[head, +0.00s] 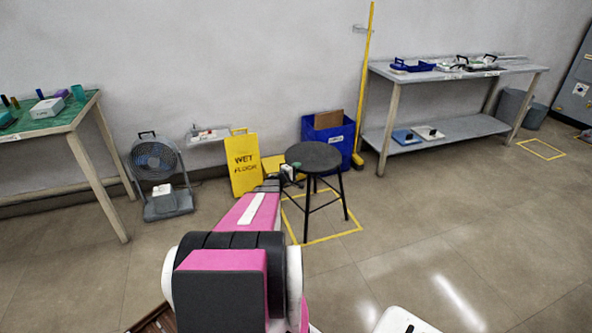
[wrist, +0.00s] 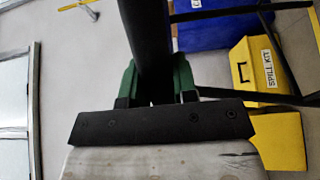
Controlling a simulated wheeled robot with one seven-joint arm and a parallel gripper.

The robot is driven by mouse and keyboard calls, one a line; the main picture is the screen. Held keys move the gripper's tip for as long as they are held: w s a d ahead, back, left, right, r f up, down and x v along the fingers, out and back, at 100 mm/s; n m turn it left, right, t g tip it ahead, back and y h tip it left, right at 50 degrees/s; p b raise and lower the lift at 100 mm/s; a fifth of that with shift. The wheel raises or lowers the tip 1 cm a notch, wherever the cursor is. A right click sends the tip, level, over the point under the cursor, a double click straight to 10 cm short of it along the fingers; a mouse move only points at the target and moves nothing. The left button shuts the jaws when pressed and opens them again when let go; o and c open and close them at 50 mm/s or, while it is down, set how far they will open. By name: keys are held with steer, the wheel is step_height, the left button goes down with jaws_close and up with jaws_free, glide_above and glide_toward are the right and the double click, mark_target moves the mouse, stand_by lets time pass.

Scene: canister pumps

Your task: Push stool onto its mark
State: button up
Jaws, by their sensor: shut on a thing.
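The stool (head: 313,157) has a round dark seat and thin black legs. It stands upright on the floor in the head view. Its mark, a yellow square outline (head: 334,237), lies on the floor around its legs. The front leg's foot appears close to the outline's near-left corner; I cannot tell exactly how all feet lie. My gripper (head: 289,177) reaches the stool's left side, just below the seat. My arm may hide part of the mark's left side.
A yellow wet floor sign (head: 243,165) and a fan (head: 156,165) stand left of the stool. A blue bin (head: 340,140) and a yellow spill kit (wrist: 265,95) are behind it. A grey workbench (head: 455,75) stands back right.

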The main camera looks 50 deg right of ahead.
mark_target(298, 171)
steer(key=shift+s+d, duration=0.4)
steer(key=shift+d, duration=0.25)
steer(key=shift+s+d, duration=0.35)
steer(key=shift+d, duration=0.35)
steer(key=shift+s+d, duration=0.4)
steer(key=shift+d, duration=0.25)
steer(key=o, duration=1.8)
steer(key=shift+a, duration=0.15)
steer(key=shift+w+a, duration=0.1)
steer(key=shift+a, duration=3.85)
